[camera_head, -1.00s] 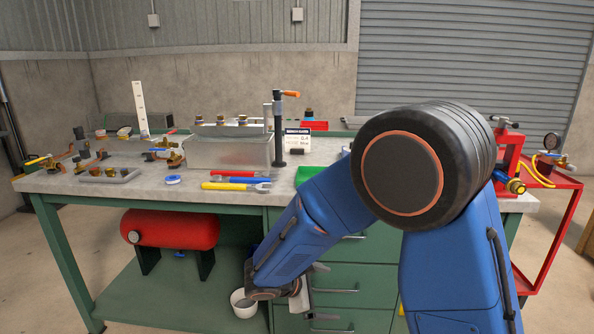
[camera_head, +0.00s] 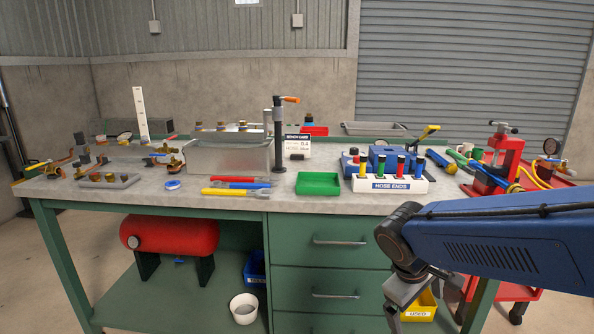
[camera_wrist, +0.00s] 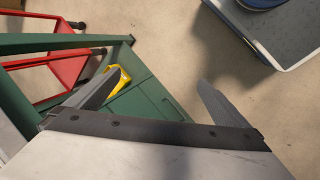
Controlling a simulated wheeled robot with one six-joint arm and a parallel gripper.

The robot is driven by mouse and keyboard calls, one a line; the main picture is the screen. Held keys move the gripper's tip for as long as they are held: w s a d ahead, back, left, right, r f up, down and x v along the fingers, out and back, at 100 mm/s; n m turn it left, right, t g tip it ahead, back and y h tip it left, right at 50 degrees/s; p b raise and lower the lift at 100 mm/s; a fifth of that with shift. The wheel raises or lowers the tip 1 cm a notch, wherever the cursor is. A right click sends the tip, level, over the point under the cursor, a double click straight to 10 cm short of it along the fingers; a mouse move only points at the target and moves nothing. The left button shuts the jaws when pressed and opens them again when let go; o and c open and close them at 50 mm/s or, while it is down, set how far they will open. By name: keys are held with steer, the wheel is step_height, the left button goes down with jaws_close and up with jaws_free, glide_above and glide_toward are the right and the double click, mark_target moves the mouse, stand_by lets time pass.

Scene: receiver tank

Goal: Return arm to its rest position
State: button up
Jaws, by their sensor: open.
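My arm is blue and reaches in from the right edge of the head view, below bench-top height and in front of the bench (camera_head: 240,203). My gripper (camera_head: 425,305) hangs at its end, partly cut off by the bottom edge, in front of the right drawers. In the wrist view my gripper (camera_wrist: 160,95) shows two grey fingers spread wide apart with nothing between them. Below them are green drawers, bare floor and a yellow bin (camera_wrist: 118,82).
The bench top holds a hose ends rack (camera_head: 390,184), a green tray (camera_head: 318,184), a grey metal box (camera_head: 228,157) and several tools. A red tank (camera_head: 170,232) and a white bucket (camera_head: 244,308) sit below. A red cart (camera_head: 515,290) stands right. Floor shows in front.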

steer(key=s+d+r+m+t+y, duration=0.1)
steer(key=s+r+m+y, duration=0.1)
steer(key=s, duration=0.4)
steer(key=s+r+m+t+y, duration=0.1)
steer(key=s+r+m, duration=0.1)
steer(key=s+m, duration=0.2)
steer(key=shift+s+d+t+y, duration=0.35)
steer(key=shift+s+t+y, duration=0.05)
steer(key=shift+s, duration=0.6)
